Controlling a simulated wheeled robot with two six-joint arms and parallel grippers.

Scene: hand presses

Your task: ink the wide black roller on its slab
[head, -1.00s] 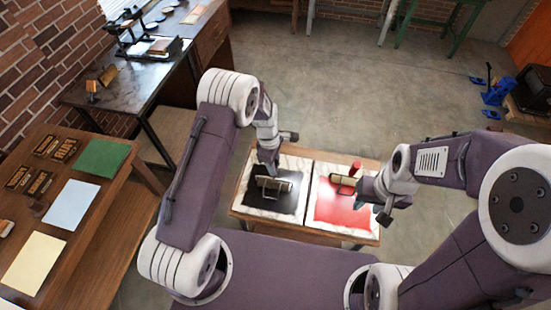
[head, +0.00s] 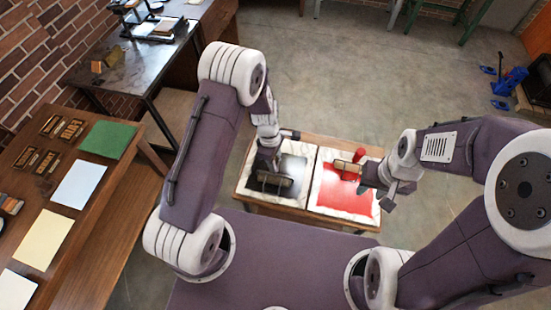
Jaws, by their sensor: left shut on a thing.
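The wide black roller (head: 270,184) is on or just above the black inked slab (head: 293,170), near its front left part. My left gripper (head: 267,166) is shut on the roller from above. The gripper and arm hide part of the roller and the slab's left side. Whether the roller touches the ink is hard to tell. The ink patch looks dark with a grey sheen inside a pale marble border. My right gripper (head: 376,195) is beside the right edge of the red slab, its fingers apart and empty.
A red inked slab (head: 343,199) lies right of the black one, with a roller (head: 347,166) and a red can (head: 374,154) at its back. A wooden table (head: 115,200) at left bears paper sheets and type blocks.

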